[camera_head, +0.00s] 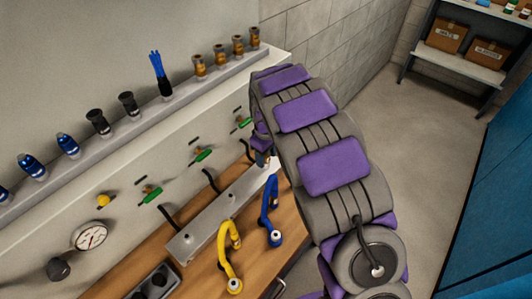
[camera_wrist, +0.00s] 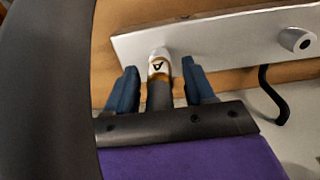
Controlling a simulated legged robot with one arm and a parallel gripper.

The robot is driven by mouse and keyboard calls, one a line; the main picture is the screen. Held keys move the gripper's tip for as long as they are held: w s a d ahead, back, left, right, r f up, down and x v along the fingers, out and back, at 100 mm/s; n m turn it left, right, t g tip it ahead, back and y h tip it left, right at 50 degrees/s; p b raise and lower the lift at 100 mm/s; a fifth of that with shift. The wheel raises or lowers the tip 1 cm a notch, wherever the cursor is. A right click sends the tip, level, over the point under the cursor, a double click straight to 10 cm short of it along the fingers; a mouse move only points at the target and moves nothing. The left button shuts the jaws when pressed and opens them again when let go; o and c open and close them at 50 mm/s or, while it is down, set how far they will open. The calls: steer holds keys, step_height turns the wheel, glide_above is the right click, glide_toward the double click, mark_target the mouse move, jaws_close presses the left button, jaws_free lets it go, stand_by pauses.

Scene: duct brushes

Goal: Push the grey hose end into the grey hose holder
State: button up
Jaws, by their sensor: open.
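My gripper (camera_wrist: 159,70) is open in the wrist view, with one blue finger on each side of a grey hose end (camera_wrist: 160,96). Gaps show between the fingers and the hose end. In the head view my gripper (camera_head: 264,158) is small and partly covered by my arm, at the rail's far end (camera_head: 215,218).
An empty silver socket (camera_wrist: 297,40) stands on the rail at right in the wrist view. A yellow hose (camera_head: 226,245) and a blue hose (camera_head: 268,205) stand on the wooden bench (camera_head: 200,280). Green valve handles (camera_head: 203,155) and a gauge (camera_head: 90,235) are on the wall panel.

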stand_by(0.8)
jaws_close()
steer(key=shift+r, duration=0.1)
stand_by(0.4)
steer(key=shift+r+p, duration=1.45)
steer(key=shift+r, duration=1.45)
steer(key=shift+a, duration=0.1)
